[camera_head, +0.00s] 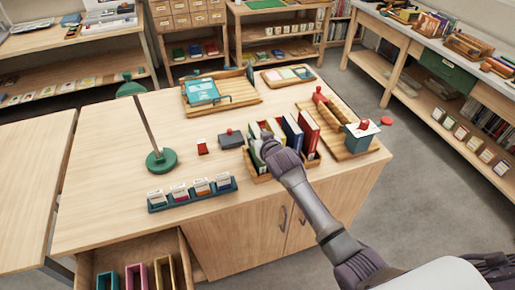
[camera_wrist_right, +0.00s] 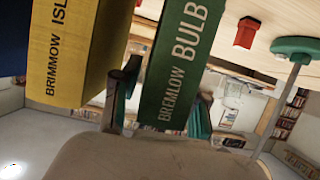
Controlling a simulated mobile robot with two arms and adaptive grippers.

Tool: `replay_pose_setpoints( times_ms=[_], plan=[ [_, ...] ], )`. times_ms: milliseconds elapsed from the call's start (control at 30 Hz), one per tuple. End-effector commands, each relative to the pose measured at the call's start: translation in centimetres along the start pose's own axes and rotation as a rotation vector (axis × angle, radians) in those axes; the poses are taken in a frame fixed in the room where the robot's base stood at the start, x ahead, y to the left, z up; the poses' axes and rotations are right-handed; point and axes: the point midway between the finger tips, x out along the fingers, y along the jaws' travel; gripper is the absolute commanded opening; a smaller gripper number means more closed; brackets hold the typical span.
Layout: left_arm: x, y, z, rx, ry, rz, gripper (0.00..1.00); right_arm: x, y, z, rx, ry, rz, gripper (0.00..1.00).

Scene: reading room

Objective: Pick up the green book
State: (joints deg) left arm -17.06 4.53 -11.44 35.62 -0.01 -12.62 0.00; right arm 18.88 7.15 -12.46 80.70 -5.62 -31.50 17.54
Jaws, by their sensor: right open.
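The green book (camera_head: 257,151) stands at the left end of a row in a wooden holder (camera_head: 261,178) on the table. Its spine, lettered BREMLOW BULB, shows close up in the right wrist view (camera_wrist_right: 180,62). My right gripper (camera_head: 267,146) is at the row's left end, partly hiding the books. In the wrist view my open right gripper (camera_wrist_right: 160,100) has one finger on each side of the green book, the left one in the gap beside the yellow book (camera_wrist_right: 68,50). Contact cannot be told. My left gripper is out of view.
Blue (camera_head: 293,133) and red (camera_head: 309,134) books stand right of my gripper. A dark box (camera_head: 231,139), a red item (camera_head: 203,147) and a green lamp base (camera_head: 161,161) lie to the left. A card rack (camera_head: 193,195) is in front. The table's front left is clear.

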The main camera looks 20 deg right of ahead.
Motion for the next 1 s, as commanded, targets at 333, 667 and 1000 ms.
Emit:
replay_pose_setpoints(
  times_ms=[333,667,1000],
  plan=[
    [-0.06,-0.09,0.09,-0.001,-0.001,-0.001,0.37,0.65,-0.04,0.07,0.001,-0.001,-0.001,0.42],
    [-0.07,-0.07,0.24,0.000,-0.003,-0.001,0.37,0.64,-0.04,0.10,0.001,-0.001,-0.001,0.00],
    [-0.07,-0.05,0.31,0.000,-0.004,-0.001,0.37,0.62,-0.03,-0.06,0.000,0.002,-0.001,0.00]
  ],
)
